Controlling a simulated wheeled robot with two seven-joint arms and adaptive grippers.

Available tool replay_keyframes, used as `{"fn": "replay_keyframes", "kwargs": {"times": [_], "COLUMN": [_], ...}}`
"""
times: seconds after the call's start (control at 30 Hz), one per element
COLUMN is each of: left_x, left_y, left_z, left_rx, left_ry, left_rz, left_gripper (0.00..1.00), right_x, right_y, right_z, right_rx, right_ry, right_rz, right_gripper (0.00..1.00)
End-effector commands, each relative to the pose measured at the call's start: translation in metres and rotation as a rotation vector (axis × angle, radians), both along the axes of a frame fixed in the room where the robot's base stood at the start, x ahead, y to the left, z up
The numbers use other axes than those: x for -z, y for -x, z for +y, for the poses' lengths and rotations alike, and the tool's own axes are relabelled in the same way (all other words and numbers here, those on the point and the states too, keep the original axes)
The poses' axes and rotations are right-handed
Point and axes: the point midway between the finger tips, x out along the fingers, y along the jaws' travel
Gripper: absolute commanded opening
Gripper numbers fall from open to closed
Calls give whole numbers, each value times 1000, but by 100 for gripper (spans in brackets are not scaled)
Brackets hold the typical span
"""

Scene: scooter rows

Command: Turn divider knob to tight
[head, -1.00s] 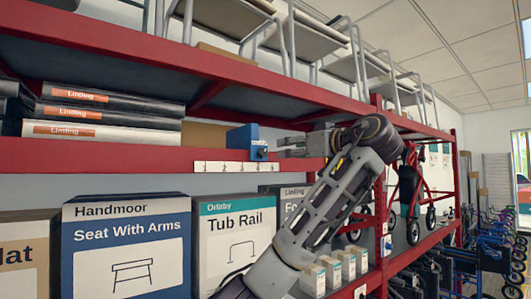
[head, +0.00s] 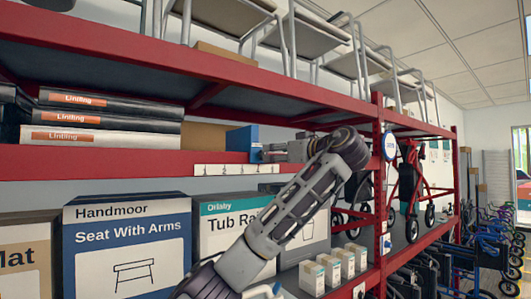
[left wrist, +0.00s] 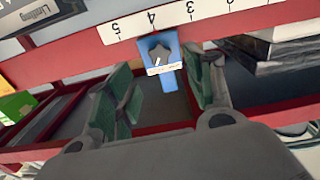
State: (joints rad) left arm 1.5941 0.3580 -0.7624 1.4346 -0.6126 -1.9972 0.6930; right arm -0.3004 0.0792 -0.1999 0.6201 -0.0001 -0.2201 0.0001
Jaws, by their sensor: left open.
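The blue divider (head: 240,138) stands at the red shelf's edge, above a white number strip (head: 235,169). In the left wrist view the divider (left wrist: 170,80) appears upside down near the strip's 4, with a grey star-shaped knob (left wrist: 160,53) on its face and a small pale label whose words are too small to read. My left gripper (head: 270,152) points left at the divider's front and partly covers the knob in the head view. Its green-padded fingers (left wrist: 160,72) are open, one on each side of the knob in the wrist picture; contact cannot be told. My right gripper is not in view.
Lintling boxes (head: 100,120) lie left of the divider. Below are the Seat With Arms box (head: 125,250) and Tub Rail box (head: 215,225), partly behind my arm. A red upright (head: 378,190) stands right of my wrist. The upper shelf (head: 150,50) overhangs.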

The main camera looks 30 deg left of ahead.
Motion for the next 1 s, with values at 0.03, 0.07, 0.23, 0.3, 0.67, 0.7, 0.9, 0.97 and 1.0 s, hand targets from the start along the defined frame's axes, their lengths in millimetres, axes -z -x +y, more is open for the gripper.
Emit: {"fn": "replay_keyframes", "kwargs": {"times": [0.03, 0.07, 0.23, 0.3, 0.67, 0.7, 0.9, 0.97, 1.0], "left_x": [-2, -2, -1, -3, -2, -2, -1, -1, -1], "left_y": [-1, -2, -6, -7, -14, -15, -22, -24, -25], "left_z": [3, 5, 16, 19, 37, 39, 55, 59, 61], "left_rx": [-1, -2, -3, -2, -2, -2, -3, -2, -2], "left_ry": [-1, -2, 0, -2, -1, 0, 0, 0, 1], "left_rz": [0, -1, 1, -1, 1, 1, 2, 2, 3], "left_gripper": [53, 53, 53, 53, 53, 53, 53, 53, 53], "right_x": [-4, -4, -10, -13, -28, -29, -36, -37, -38], "right_y": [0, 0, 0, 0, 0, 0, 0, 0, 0], "right_z": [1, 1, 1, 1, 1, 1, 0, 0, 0], "right_rx": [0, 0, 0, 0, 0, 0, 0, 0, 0], "right_ry": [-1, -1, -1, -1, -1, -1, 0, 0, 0], "right_rz": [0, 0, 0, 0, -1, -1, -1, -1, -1], "right_gripper": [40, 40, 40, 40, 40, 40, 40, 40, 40]}}
